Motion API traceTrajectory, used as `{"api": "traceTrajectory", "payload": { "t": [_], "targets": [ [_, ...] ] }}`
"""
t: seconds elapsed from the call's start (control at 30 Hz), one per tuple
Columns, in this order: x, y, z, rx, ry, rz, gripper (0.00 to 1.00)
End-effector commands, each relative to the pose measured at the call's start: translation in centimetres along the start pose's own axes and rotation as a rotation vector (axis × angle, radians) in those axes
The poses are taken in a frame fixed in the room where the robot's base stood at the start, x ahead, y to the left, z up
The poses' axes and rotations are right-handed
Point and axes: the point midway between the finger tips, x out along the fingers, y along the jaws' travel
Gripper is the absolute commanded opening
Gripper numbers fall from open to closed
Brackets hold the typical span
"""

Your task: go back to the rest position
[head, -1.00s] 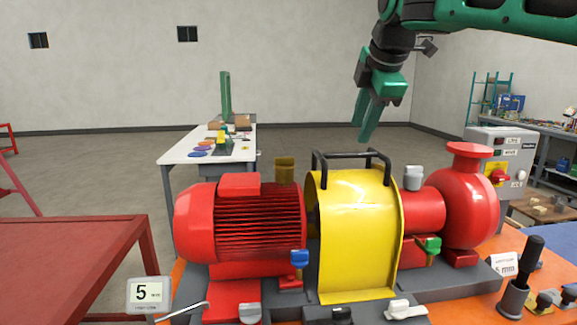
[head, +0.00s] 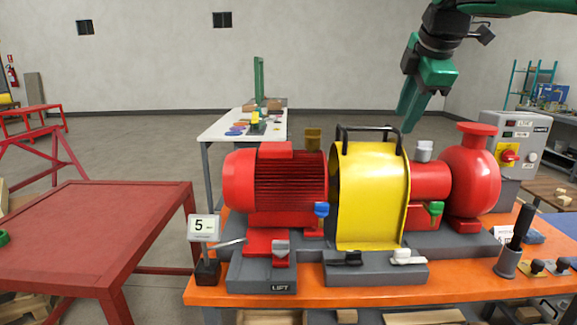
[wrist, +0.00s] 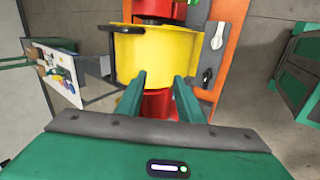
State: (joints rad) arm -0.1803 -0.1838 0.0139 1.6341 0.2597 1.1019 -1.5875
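My gripper (head: 411,112) hangs in the air above and behind the pump end of the skid in the head view, its green fingers pointing down. In the wrist view my gripper (wrist: 159,85) shows two green fingers spread apart with nothing held between them. Below it are the yellow coupling guard (head: 368,195) with black handles, the red motor (head: 275,190) and the red pump (head: 474,180). The guard also shows in the wrist view (wrist: 155,52), beyond the fingertips. My gripper touches none of them.
The skid stands on an orange bench (head: 330,292). A red table (head: 90,230) is at the left, and a white table (head: 222,128) is behind the motor. A grey control box (head: 515,140) stands at the right. The air around my gripper is clear.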

Motion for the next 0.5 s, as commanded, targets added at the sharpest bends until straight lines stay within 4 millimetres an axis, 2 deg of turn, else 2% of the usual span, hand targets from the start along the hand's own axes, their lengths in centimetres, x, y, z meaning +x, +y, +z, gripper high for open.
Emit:
{"api": "traceTrajectory", "payload": {
  "t": [0.03, 0.17, 0.37, 0.5],
  "targets": [
    [0.5, -0.7, 1.0, 0.045, -0.011, -0.013, 0.34],
    [1.6, -2.7, 2.4, 0.157, -0.032, -0.045, 0.34],
    [3.1, -6.7, 5.8, 0.372, -0.080, -0.097, 0.34],
    [4.5, -10.9, 8.9, 0.579, -0.132, -0.141, 0.34]
  ]
}}
